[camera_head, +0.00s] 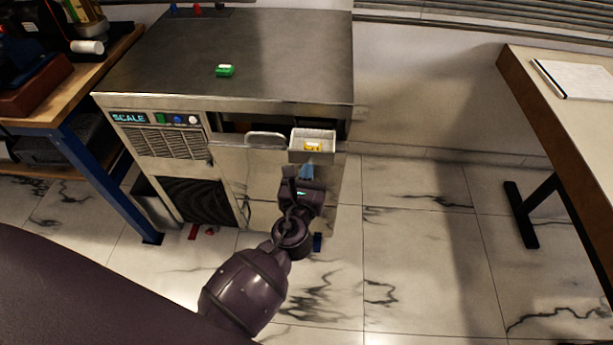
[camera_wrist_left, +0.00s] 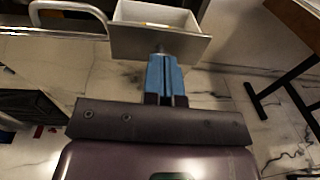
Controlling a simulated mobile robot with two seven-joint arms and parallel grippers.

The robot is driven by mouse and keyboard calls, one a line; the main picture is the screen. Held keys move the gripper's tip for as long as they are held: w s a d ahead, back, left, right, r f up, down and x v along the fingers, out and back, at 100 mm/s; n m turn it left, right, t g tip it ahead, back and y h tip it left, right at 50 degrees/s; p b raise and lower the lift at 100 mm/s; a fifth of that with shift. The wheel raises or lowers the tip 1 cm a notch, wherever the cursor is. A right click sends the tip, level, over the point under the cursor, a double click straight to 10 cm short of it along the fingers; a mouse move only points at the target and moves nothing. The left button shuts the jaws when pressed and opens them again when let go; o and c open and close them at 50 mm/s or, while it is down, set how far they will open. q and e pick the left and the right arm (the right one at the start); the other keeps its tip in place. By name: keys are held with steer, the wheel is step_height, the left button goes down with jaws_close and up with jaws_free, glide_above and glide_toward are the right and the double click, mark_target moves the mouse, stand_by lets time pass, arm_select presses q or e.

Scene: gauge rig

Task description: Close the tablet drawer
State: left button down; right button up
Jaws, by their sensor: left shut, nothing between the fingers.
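The tablet drawer (camera_head: 312,146) is a small light-walled drawer standing out from the front of the metal SCALE cabinet (camera_head: 250,60). A yellow item (camera_head: 312,146) lies inside it. In the left wrist view the drawer (camera_wrist_left: 160,42) shows its grey front panel and pale inside. My left gripper (camera_head: 306,172) is shut and empty, with blue fingers just below and in front of the drawer front. In the left wrist view its fingertips (camera_wrist_left: 161,58) are at the lower middle of the front panel; I cannot tell whether they touch. My right gripper is not in view.
A bar handle (camera_head: 265,137) sticks out left of the drawer. A green and white item (camera_head: 225,71) lies on the cabinet top. A cluttered wooden bench (camera_head: 80,90) stands at left and a table (camera_head: 575,115) at right. The tiled floor between cabinet and table is clear.

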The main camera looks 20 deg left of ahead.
mark_target(312, 132)
arm_select(q)
steer(key=shift+w, duration=0.1)
steer(key=w+a, duration=0.1)
steer(key=w, duration=0.2)
steer(key=w+a, duration=0.1)
steer(key=w, duration=0.3)
steer(key=w+a, duration=0.1)
steer(key=w, duration=0.3)
steer(key=shift+w+a, duration=0.15)
steer(key=shift+w, duration=0.1)
steer(key=shift+s, duration=0.1)
